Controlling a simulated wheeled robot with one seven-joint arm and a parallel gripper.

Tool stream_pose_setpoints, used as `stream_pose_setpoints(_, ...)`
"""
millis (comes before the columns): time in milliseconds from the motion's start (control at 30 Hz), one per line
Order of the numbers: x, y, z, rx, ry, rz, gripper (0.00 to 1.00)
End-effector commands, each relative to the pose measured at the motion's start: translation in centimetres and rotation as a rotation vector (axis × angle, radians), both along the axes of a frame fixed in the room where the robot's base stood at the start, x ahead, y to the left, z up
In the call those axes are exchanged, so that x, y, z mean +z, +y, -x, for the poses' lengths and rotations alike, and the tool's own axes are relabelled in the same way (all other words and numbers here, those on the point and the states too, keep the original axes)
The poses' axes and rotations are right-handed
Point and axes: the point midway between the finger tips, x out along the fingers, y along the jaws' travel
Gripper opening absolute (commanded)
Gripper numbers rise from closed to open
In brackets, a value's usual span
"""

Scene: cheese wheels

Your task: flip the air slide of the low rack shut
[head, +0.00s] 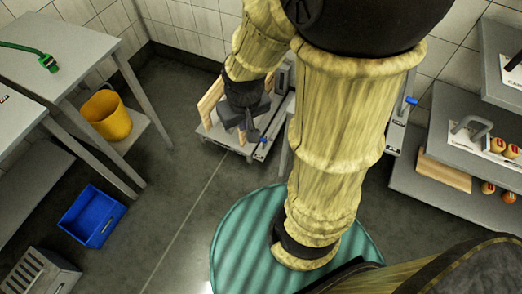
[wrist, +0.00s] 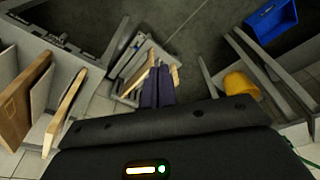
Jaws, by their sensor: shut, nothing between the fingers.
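The low rack (head: 232,143) is a small grey floor-level frame by the back wall, with upright wooden boards (head: 211,100) in it. A small blue-tipped part (head: 264,140), perhaps its air slide, shows at its front right; I cannot tell which way it is set. My gripper (head: 252,134) is shut and empty, pointing down over the rack, its fingers close to the blue tip on the left. In the wrist view, the dark fingers (wrist: 157,88) are together and cover part of the low rack (wrist: 126,82). Contact cannot be made out.
A taller grey rack with a blue-tipped part (head: 411,100) stands to the right, partly behind my arm. Grey shelves (head: 455,150) fill the right side. At left are grey tables (head: 75,45), a yellow bucket (head: 107,116) and a blue crate (head: 92,216). The floor between is clear.

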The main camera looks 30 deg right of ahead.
Motion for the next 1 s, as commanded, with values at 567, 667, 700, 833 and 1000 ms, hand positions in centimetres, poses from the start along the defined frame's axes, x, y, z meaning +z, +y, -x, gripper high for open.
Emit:
stream_pose_setpoints(567, -22.0, -4.5, -2.0, 0.369, 0.533, 0.398, 0.00)
stream_pose_setpoints(667, -25.7, -5.8, -2.6, 0.442, 0.616, 0.502, 0.00)
stream_pose_setpoints(700, -27.2, -6.3, -2.8, 0.474, 0.648, 0.545, 0.00)
stream_pose_setpoints(833, -31.8, -8.0, -3.9, 0.574, 0.740, 0.695, 0.00)
stream_pose_setpoints(1000, -37.8, -9.9, -5.7, 0.717, 0.836, 0.907, 0.00)
